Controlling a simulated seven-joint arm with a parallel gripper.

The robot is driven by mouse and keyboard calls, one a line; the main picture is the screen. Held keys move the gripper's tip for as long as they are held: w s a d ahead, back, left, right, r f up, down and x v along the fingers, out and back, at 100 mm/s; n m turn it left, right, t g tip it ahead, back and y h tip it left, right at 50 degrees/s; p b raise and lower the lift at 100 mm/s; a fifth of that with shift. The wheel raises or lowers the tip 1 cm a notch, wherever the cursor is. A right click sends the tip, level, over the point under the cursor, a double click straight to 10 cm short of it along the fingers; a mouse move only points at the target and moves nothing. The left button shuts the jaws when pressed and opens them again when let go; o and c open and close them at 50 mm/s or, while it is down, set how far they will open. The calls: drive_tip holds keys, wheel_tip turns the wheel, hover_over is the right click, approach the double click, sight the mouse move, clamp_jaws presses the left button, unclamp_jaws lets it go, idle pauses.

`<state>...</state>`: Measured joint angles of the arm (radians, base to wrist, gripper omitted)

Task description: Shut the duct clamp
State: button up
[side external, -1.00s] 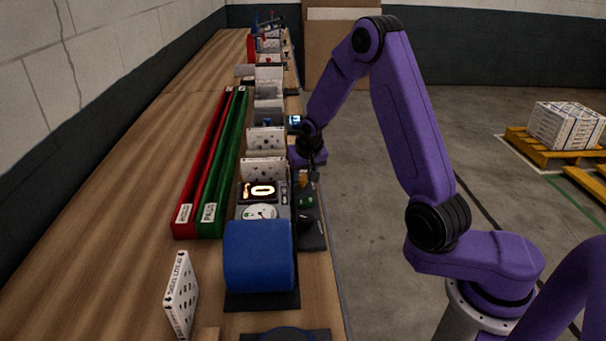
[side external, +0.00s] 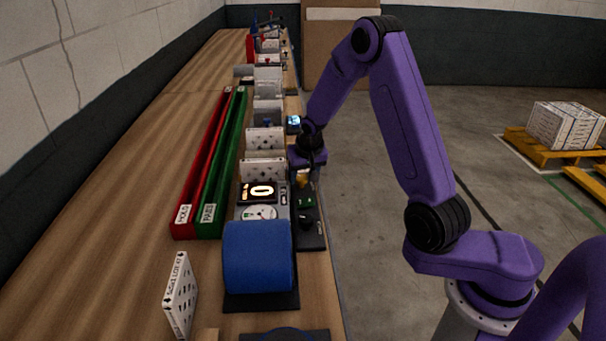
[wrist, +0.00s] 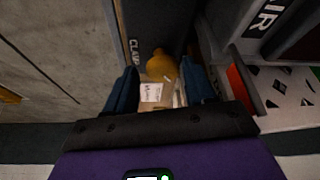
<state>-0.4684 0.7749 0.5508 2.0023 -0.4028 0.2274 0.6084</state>
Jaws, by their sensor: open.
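An orange-yellow knob (wrist: 162,66) stands on a dark plate whose label reads "CLAMP" (wrist: 136,58) in the wrist view. A pale tag with small print (wrist: 151,92) is just below the knob. My gripper (wrist: 160,88) is open, with one blue finger on each side of the knob and tag; I cannot tell whether either touches. In the side view my gripper (side external: 308,168) is over the far end of the dark control strip, and the knob (side external: 301,181) shows just below it. The duct clamp's own jaws cannot be made out.
A green button (side external: 305,202) and a black knob (side external: 306,222) sit nearer on the strip. A gauge and display unit (side external: 258,192), white patterned boxes (side external: 264,168) and a blue roll (side external: 258,256) stand beside it. Red and green troughs (side external: 222,160) lie left.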

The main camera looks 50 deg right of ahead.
drive_tip(key=v, duration=0.8)
idle(0.4)
wheel_tip(320, 180, up, 10)
drive_tip(key=n+g+y, duration=0.2)
drive_tip(key=n+g, duration=0.2)
drive_tip(key=n, duration=1.1)
hover_over(303, 177)
drive_tip(key=f, duration=1.7)
drive_tip(key=shift+w+a+f, duration=0.15)
drive_tip(key=shift+w+f, duration=0.05)
drive_tip(key=shift+f, duration=0.05)
